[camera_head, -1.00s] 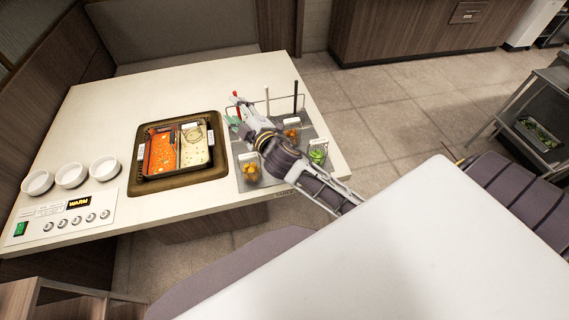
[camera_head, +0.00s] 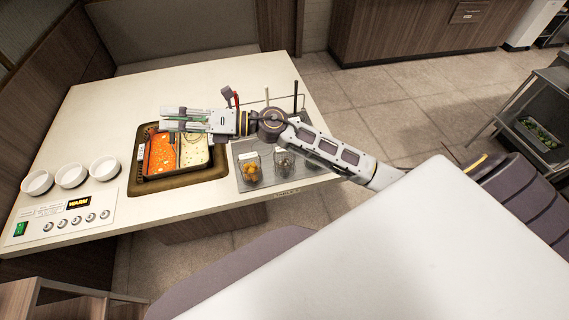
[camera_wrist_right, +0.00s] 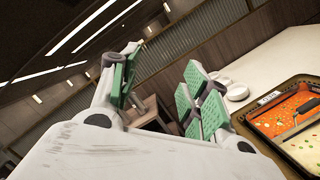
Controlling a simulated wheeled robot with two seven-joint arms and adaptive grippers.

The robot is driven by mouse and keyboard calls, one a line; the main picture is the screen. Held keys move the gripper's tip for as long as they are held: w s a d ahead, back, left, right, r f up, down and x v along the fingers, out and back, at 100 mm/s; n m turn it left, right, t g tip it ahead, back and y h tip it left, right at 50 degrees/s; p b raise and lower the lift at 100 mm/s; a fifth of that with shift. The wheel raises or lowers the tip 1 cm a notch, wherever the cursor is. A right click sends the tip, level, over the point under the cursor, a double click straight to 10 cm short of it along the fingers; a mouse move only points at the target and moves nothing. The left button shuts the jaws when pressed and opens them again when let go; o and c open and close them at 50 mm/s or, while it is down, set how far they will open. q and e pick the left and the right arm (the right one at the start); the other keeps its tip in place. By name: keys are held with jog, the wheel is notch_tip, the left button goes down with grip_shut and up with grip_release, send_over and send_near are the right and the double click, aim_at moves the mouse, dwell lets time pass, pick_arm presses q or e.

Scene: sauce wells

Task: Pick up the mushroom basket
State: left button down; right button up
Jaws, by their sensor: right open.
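Wire baskets stand on a grey tray (camera_head: 240,148) at the right of the table. One basket (camera_head: 250,168) has orange-yellow contents at the front left. Another basket (camera_head: 284,161) beside it looks dark or empty. I cannot tell which one holds mushrooms. My right arm covers the back and right of the tray, so other baskets are hidden. My right gripper (camera_head: 172,120) is open and empty above the back part of the two-part pot, left of the baskets. Its green-padded fingers spread apart in the right wrist view (camera_wrist_right: 165,88). My left gripper is not in view.
The divided pot (camera_head: 196,176) with red and pale broth sits sunk in the table; it also shows in the wrist view (camera_wrist_right: 250,120). Several white bowls (camera_head: 72,175) and a control panel (camera_head: 62,222) are at left. Thin upright rods (camera_head: 295,92) rise behind the tray.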

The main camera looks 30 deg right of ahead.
jog(key=s+d+f+n+g+h, duration=0.1)
jog(key=d+f+n+g+h, duration=0.25)
jog(key=f+n, duration=0.2)
jog(key=s+d+f+n+g+h, duration=0.25)
jog(key=f+n+g+h, duration=0.2)
jog(key=f, duration=0.25)
jog(key=w+d+f+n+h, duration=0.1)
jog(key=d+h, duration=0.4)
jog(key=d, duration=0.6)
jog(key=w+d+f+n+h, duration=0.1)
jog(key=d+h, duration=0.4)
jog(key=d, duration=0.7)
jog(key=shift+w+f+g, duration=0.15)
jog(key=shift+w+g, duration=0.1)
jog(key=shift+g, duration=0.15)
jog(key=shift+f+p, duration=0.7)
jog(key=shift+f, duration=3.6)
jog(key=shift+a, duration=0.1)
jog(key=shift+w+f, duration=0.1)
jog(key=shift+f, duration=0.05)
